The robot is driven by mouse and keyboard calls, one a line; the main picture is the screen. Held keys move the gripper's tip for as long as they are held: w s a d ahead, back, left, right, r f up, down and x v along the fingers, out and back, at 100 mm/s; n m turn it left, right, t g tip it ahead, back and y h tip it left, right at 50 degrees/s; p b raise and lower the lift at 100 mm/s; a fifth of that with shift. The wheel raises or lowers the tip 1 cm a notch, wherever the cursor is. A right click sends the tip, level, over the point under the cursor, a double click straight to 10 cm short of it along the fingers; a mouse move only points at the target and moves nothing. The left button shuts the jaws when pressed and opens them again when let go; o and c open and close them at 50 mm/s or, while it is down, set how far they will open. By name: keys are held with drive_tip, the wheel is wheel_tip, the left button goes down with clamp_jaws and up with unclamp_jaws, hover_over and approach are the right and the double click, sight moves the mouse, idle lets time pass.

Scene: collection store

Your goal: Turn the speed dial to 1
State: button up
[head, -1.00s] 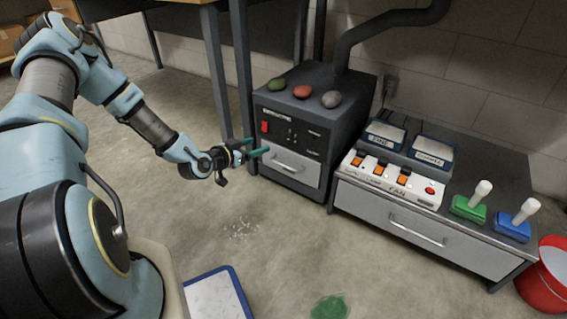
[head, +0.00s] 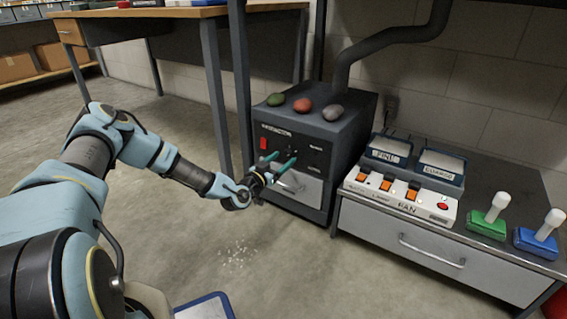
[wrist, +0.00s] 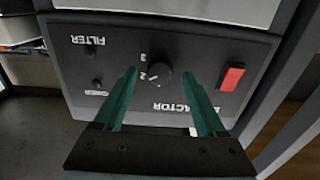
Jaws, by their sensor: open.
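The extractor (head: 318,152) is a dark grey cabinet with a black control panel. In the wrist view, which shows the panel (wrist: 190,47) upside down, a round black dial (wrist: 161,77) has a pale pointer mark and the numerals 2 and 3 beside it. The mark appears to be on the side of the 2; a 1 is not legible. My gripper (head: 282,158) is open in front of the panel. In the wrist view, its green fingers (wrist: 162,70) frame the dial, one on each side, touching nothing visibly. The gap to the dial's face is unclear.
A red switch (wrist: 232,77) sits beside the dial on the panel. Several stones, including a green one (head: 275,100), lie on the extractor.

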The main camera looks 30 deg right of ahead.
drive_tip(key=shift+w+d, duration=0.35)
drive_tip(key=shift+d, duration=0.3)
drive_tip(key=shift+c, duration=0.4)
clamp_jaws()
